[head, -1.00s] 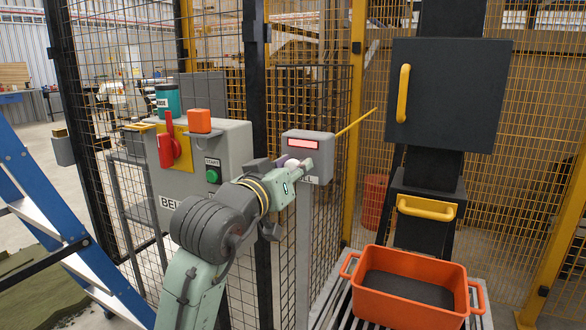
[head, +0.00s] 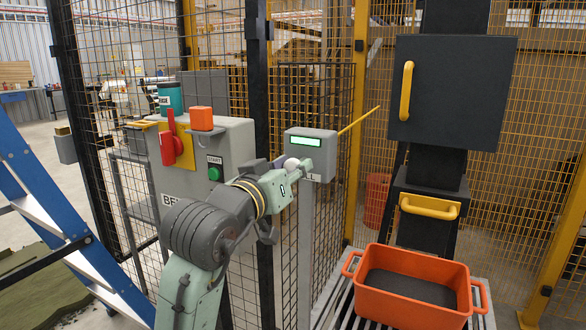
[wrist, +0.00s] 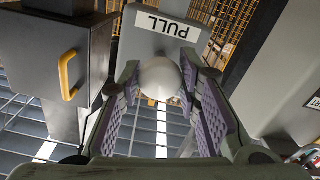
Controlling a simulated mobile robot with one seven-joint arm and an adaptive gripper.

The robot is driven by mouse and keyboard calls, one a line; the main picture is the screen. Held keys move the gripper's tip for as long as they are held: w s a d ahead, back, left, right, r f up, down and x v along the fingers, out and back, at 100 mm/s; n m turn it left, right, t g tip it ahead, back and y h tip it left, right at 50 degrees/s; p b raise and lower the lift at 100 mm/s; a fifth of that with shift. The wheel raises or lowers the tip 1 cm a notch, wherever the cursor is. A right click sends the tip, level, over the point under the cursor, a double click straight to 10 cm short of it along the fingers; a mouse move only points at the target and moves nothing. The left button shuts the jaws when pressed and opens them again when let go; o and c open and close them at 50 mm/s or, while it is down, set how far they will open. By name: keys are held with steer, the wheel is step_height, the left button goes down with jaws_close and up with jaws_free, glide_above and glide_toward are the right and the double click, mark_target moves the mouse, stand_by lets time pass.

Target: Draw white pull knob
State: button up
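The white round pull knob (wrist: 160,78) sits between my fingers in the wrist view, in front of a grey box (wrist: 150,38) labelled PULL. My gripper (wrist: 158,82) has its purple-padded fingertips close against both sides of the knob and appears shut on it. In the head view the knob (head: 291,163) shows as a small white spot, mostly hidden by my gripper (head: 296,168). The grey box (head: 322,170) stands on a post and has a lit green display (head: 304,141).
A grey control box (head: 235,140) with a red lever (head: 169,138) and green START button (head: 214,173) stands left of the arm. A black cabinet (head: 452,90) with yellow handles and an orange tub (head: 412,303) are at the right. Mesh fencing stands behind.

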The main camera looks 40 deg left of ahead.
steer(key=shift+o, duration=1.2)
steer(key=shift+s, duration=0.2)
steer(key=shift+o, duration=1.2)
steer(key=v, duration=1.2)
steer(key=shift+d+r, duration=0.1)
